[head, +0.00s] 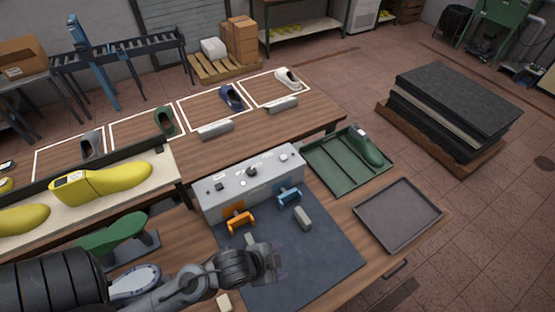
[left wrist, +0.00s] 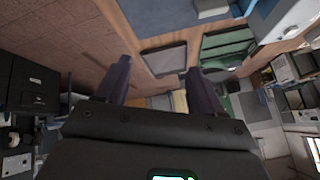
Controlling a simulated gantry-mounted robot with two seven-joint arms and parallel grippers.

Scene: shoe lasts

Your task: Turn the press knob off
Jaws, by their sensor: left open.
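A light grey control box (head: 262,182) stands at the back of a dark mat (head: 305,265) on the wooden bench. Small dark controls, including a round black knob (head: 251,171), sit on its top; I cannot tell which one is the press knob or how it is set. An orange handle (head: 240,221) and a blue handle (head: 289,197) stick out at the box's front. My left gripper (head: 274,261) is open and empty above the mat, in front of the box and apart from it. Its spread fingers show in the left wrist view (left wrist: 160,82).
A small grey block (head: 303,218) lies on the mat. A green divided tray (head: 325,175) with a green shoe last (head: 365,148) and an empty grey tray (head: 398,214) are at right. A yellow last (head: 105,183) sits on the left shelf.

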